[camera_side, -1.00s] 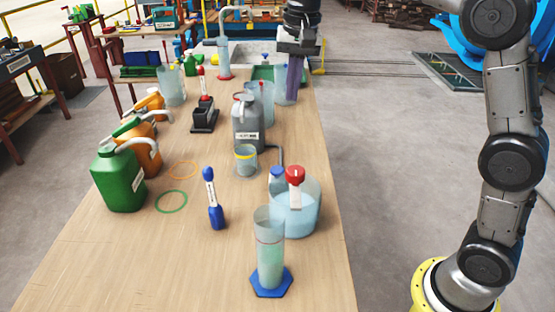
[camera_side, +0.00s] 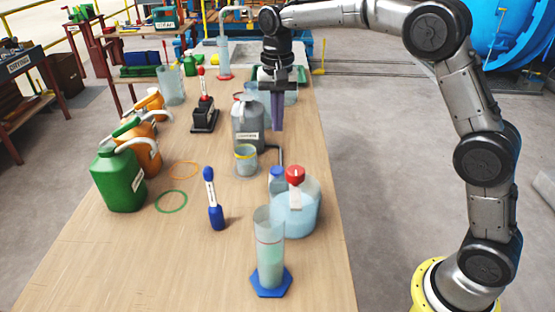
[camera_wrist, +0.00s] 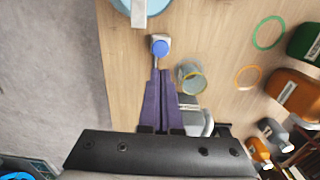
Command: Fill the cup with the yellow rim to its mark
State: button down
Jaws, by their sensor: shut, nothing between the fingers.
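The clear cup with the yellow rim (camera_side: 246,163) stands upright on the table, in front of a grey labelled canister (camera_side: 248,125). It also shows in the wrist view (camera_wrist: 190,80), right of my fingers. Its mark and liquid level are too small to tell. My gripper (camera_side: 277,129) points down with its purple fingers shut and empty, behind and right of the cup, above the table. In the wrist view its fingertips (camera_wrist: 159,72) appear close to a blue-topped fitting (camera_wrist: 160,46), which also shows beside the round tub in the side view (camera_side: 277,180).
A clear tub of liquid (camera_side: 296,210) with a red-topped piece stands at the right edge. A measuring cylinder (camera_side: 269,250) on a blue base is in front. A blue marker (camera_side: 214,200) stands centre-left. Green (camera_side: 119,180) and orange (camera_side: 146,150) jugs line the left.

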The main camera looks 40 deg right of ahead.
aim_at(279, 170)
notch_tip(279, 170, down, 12)
jog(key=shift+r, duration=0.1)
dwell(0.5)
notch_tip(279, 170, down, 3)
jog(key=shift+s+r, duration=0.1)
jog(key=shift+r, duration=0.1)
jog(key=shift+s+f, duration=0.1)
jog(key=shift+f, duration=0.1)
dwell(2.4)
notch_tip(279, 170, up, 16)
jog(key=w, duration=0.1)
dwell(0.4)
dwell(0.8)
